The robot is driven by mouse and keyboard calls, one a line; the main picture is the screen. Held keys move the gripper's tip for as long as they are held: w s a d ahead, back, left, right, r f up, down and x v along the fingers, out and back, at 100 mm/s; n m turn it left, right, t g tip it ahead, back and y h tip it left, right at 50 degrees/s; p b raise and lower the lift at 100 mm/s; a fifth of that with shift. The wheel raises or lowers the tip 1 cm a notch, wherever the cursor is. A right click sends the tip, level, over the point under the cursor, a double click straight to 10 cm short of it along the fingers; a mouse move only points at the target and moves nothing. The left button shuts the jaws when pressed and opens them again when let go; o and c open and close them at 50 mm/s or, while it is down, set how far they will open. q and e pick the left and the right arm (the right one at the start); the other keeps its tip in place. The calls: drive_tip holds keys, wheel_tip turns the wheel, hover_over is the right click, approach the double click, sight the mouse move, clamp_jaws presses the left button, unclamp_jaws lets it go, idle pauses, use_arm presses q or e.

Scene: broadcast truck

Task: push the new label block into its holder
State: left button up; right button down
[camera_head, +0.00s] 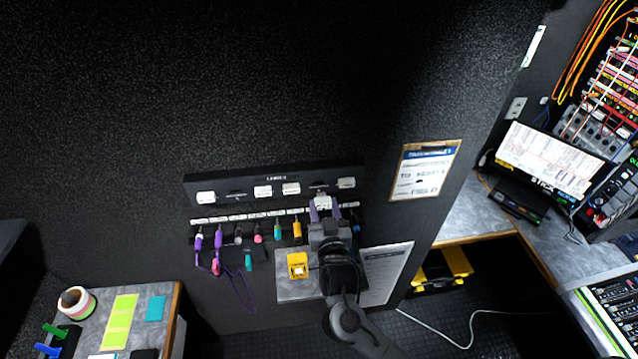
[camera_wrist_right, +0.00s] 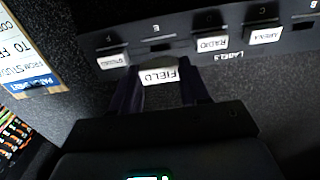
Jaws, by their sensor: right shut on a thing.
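The new label block (camera_wrist_right: 158,76), white and reading FIELD, is between the two dark fingers of my right gripper (camera_head: 324,207). The gripper is shut on it, and in the head view the block's white top (camera_head: 323,200) shows at the fingertips. The label holder (camera_head: 222,183) is a long dark strip on the wall with several white blocks in it. In the wrist view the slot marked E (camera_wrist_right: 160,46) is empty, between blocks in F and D. The held block is just outside this slot, apart from it as far as I can tell. My left gripper is not in view.
Below the holder is a row of small labels (camera_head: 240,217) with hanging purple, teal and yellow cables (camera_head: 218,245). A yellow block (camera_head: 297,265) sits on a small grey shelf (camera_head: 290,290). A clipboard sheet (camera_head: 425,170) hangs to the right. The wall above the holder is clear.

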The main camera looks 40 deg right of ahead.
sight(323, 206)
drive_tip(key=shift+s+a, duration=0.1)
drive_tip(key=shift+s, duration=0.05)
drive_tip(key=shift+p+v, duration=0.65)
drive_tip(key=shift+v, duration=0.45)
drive_tip(key=shift+s+a, duration=0.1)
drive_tip(key=shift+s, duration=0.1)
drive_tip(key=shift+f, duration=0.1)
